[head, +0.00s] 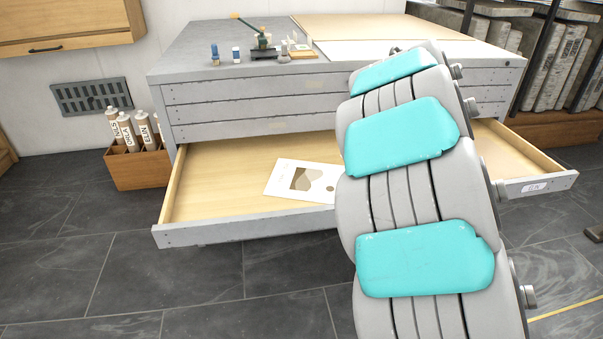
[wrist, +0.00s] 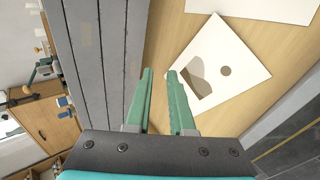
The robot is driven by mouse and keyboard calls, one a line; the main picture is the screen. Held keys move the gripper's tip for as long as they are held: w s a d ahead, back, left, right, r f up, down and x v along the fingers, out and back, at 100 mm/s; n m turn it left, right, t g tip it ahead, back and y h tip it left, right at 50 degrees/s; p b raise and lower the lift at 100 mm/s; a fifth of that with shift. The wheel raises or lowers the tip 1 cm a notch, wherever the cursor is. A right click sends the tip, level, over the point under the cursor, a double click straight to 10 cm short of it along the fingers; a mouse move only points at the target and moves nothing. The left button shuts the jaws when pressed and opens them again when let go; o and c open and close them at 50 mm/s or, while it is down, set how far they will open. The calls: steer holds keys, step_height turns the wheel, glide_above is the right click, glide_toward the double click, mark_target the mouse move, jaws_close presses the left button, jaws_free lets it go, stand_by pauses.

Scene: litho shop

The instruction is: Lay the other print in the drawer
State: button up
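The drawer (head: 222,172) of the grey cabinet is pulled open, with a pale wood bottom. A white print (head: 285,178) with brown and tan shapes and a dot lies flat in it; it also shows in the wrist view (wrist: 236,50). A second white sheet (wrist: 250,7) lies on the wood beyond it, cut off by the frame's top edge. My gripper (wrist: 160,74) has its green fingers apart, with bare wood and nothing held between them. It is above the drawer, beside the print, close to the drawer fronts. In the head view my arm hides the gripper.
The cabinet top (head: 215,40) holds small bottles, a dark tool with a green handle, a tan board (head: 370,26) and a pale sheet (head: 340,48). A wooden box (head: 135,168) of labelled rolls stands left. A shelf of upright slabs (head: 560,65) stands right.

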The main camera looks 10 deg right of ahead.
steer(key=s+d+r+m+t+h+p, duration=0.1)
steer(key=d+r+m+t+h+p, duration=0.2)
steer(key=r, duration=0.5)
steer(key=d+r+m+t+h, duration=0.1)
steer(key=d+r+m+h, duration=0.15)
steer(key=r+m, duration=0.4)
steer(key=s+d+m+g+h, duration=0.35)
steer(key=s+d+m, duration=0.3)
steer(key=s, duration=0.25)
steer(key=s+a+f+m+g+y, duration=0.2)
steer(key=s+a+f+m+g, duration=0.25)
steer(key=s+f, duration=0.5)
steer(key=s+a+f+m+g+y, duration=0.2)
steer(key=s+a+f+m+g, duration=0.15)
steer(key=s+a+f, duration=0.45)
steer(key=s+a+f+n+g+y, duration=0.1)
steer(key=s+a, duration=0.4)
steer(key=s, duration=0.6)
steer(key=s+a+f+n+g+y, duration=0.2)
steer(key=s+a, duration=0.3)
steer(key=s, duration=0.6)
steer(key=shift+a+f+n+g, duration=0.15)
steer(key=shift+f+n+g, duration=0.15)
steer(key=shift+n+g, duration=0.25)
